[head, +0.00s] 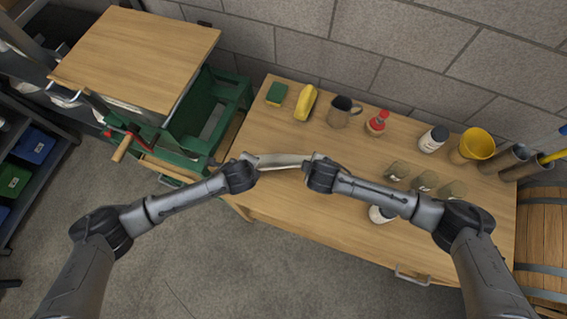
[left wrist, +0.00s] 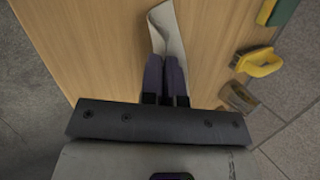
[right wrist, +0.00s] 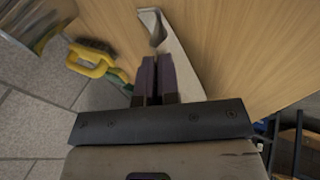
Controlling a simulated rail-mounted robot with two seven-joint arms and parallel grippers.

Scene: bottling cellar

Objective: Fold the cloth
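The cloth (head: 280,160) is a pale grey-white strip stretched between my two grippers, above the wooden table. My left gripper (head: 256,160) is at its left end and my right gripper (head: 308,162) at its right end. In the left wrist view the fingers (left wrist: 166,62) are closed together, and the cloth (left wrist: 168,28) runs out from between them. In the right wrist view the fingers (right wrist: 155,62) are also closed together on the cloth (right wrist: 178,62), which shows a fold near its far end. The cloth's gripped edges are hidden by the fingers.
On the table (head: 300,208) stand a green-yellow sponge (head: 276,94), yellow brush (head: 303,104), metal jug (head: 341,114), red-topped container (head: 377,122), white jar (head: 433,139), yellow bucket (head: 475,147) and glasses (head: 425,181). Another white container (head: 381,214) is beneath my right forearm. The table's front left is clear.

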